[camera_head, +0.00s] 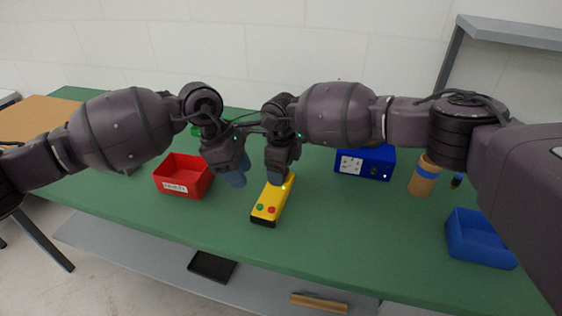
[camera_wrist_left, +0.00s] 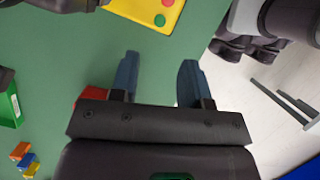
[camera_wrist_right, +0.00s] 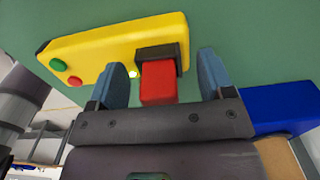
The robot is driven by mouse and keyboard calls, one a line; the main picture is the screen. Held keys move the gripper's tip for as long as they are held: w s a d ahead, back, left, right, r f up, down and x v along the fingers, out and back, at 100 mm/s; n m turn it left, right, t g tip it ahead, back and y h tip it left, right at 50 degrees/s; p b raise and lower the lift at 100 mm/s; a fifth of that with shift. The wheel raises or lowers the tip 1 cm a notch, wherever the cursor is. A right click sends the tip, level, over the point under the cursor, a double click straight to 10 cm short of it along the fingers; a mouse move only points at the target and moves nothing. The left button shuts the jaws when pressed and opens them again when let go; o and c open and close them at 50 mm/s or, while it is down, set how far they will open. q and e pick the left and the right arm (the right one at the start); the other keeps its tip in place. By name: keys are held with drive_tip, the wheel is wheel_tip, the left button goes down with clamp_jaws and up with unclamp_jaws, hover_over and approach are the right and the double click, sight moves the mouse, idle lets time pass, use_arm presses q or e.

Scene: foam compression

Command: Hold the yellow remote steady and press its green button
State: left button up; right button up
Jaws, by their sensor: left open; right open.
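The yellow remote (camera_head: 273,200) lies on the green table, its green button (camera_head: 260,207) and red button (camera_head: 271,209) at the near end. My right gripper (camera_head: 283,181) is open over the remote's far end. In the right wrist view, its fingers stand either side of a red part (camera_wrist_right: 158,88) in a black mount on the remote (camera_wrist_right: 110,48); I cannot tell whether they touch it. My left gripper (camera_head: 236,180) is open and empty, left of the remote. The left wrist view shows the remote's button end (camera_wrist_left: 145,10) beyond its fingertips, apart from them.
A red bin (camera_head: 183,188) stands left of my left gripper. A blue box (camera_head: 365,165), a tan cylinder with a blue band (camera_head: 424,177) and a blue bin (camera_head: 478,240) stand to the right. The table between remote and blue bin is clear. The table's front edge is close to the remote.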

drive_tip(key=shift+c, duration=0.3)
use_arm(q)
drive_tip(key=shift+c, duration=0.3)
use_arm(e)
drive_tip(key=c, duration=1.1)
use_arm(q)
clamp_jaws()
idle(0.4)
drive_tip(key=shift+d, duration=0.1)
